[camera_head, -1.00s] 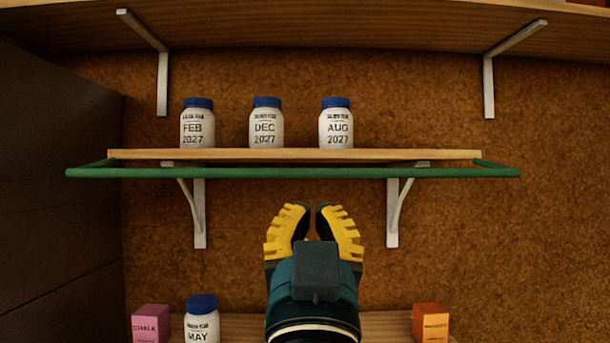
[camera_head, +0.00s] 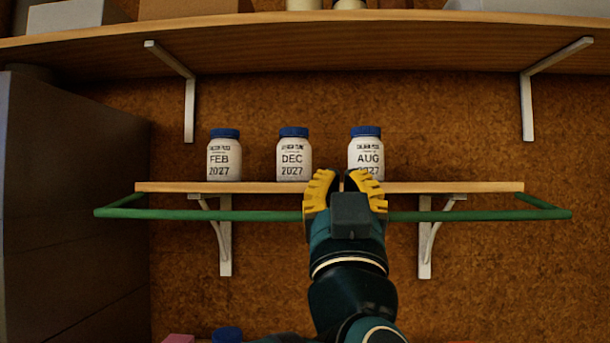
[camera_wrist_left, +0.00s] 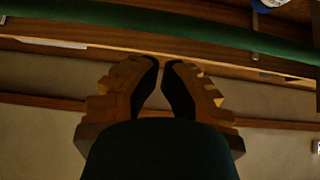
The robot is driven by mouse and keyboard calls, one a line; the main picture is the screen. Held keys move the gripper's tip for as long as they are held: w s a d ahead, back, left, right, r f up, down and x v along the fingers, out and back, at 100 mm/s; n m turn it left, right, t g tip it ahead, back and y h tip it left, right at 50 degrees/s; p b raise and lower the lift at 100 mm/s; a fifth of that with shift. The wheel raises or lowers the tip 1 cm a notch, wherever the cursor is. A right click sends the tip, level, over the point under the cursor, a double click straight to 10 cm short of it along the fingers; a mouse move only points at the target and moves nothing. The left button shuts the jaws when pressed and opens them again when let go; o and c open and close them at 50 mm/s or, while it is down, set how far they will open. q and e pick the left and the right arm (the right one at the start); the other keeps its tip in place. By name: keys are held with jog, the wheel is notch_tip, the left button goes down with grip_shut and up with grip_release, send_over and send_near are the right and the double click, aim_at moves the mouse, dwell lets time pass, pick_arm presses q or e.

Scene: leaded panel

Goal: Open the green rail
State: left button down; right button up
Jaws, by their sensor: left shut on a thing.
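The green rail (camera_head: 470,216) is a long bar with a short arm at each end. It runs level along the front of the middle shelf (camera_head: 240,187), a little below its board in the head view. The exact contact is hard to see there. My right gripper is not in view.
Three white jars with blue lids stand on the middle shelf: FEB (camera_head: 224,158), DEC (camera_head: 294,158) and AUG (camera_head: 365,152), the last just behind my fingers. An upper shelf (camera_head: 330,50) is overhead. A dark cabinet (camera_head: 75,220) stands at the left.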

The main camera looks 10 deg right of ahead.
pick_arm(q)
jog(key=shift+w+d+f, duration=0.1)
jog(key=shift+w+f, duration=0.2)
jog(key=shift+f, duration=0.5)
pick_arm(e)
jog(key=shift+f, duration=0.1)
